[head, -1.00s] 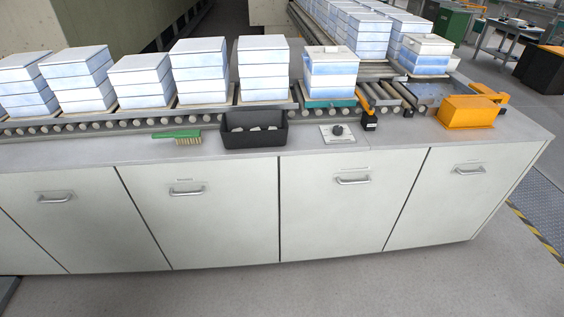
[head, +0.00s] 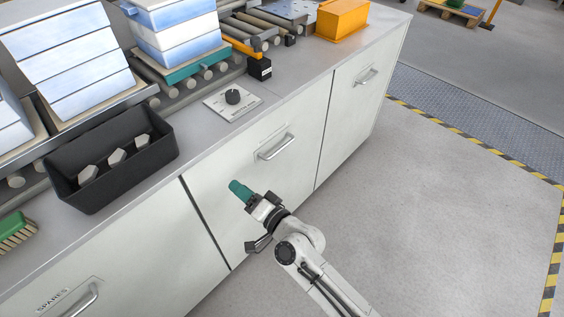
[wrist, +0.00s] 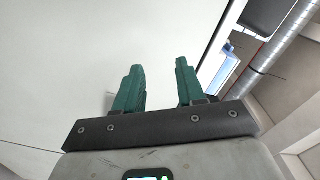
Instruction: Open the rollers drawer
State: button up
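The white bench has several drawer fronts, all flush and shut. The middle drawer front (head: 215,185) has a silver bar handle (head: 276,146); the label by it is too small to read. The right drawer front (head: 345,120) has a similar handle (head: 368,75). The left drawer front (head: 130,260), labelled SPARES, has a handle (head: 79,301). My gripper (head: 235,187) is in front of the middle drawer, below and left of its handle. In the wrist view my gripper (wrist: 160,63) has two teal fingers apart with nothing between them.
On the bench top are a black bin (head: 110,165) with grey pieces, a knob panel (head: 232,100), a green brush (head: 17,232) and an orange box (head: 342,18). White-blue blocks (head: 70,65) stand along rollers behind. The floor (head: 430,220) to the right is clear.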

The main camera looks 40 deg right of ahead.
jog(key=s+d+f+m+g+h+b, duration=0.1)
jog(key=d+f+m+g+h+b, duration=0.1)
jog(key=d+f+m+h, duration=0.35)
jog(key=d+f+m+g+h+b, duration=0.1)
jog(key=d+f+m+h+b, duration=0.2)
jog(key=d+m+h, duration=0.55)
jog(key=w+d+r+m, duration=0.2)
jog(key=w+d, duration=0.4)
jog(key=w, duration=0.1)
jog(key=shift+w, duration=0.15)
grip_shut()
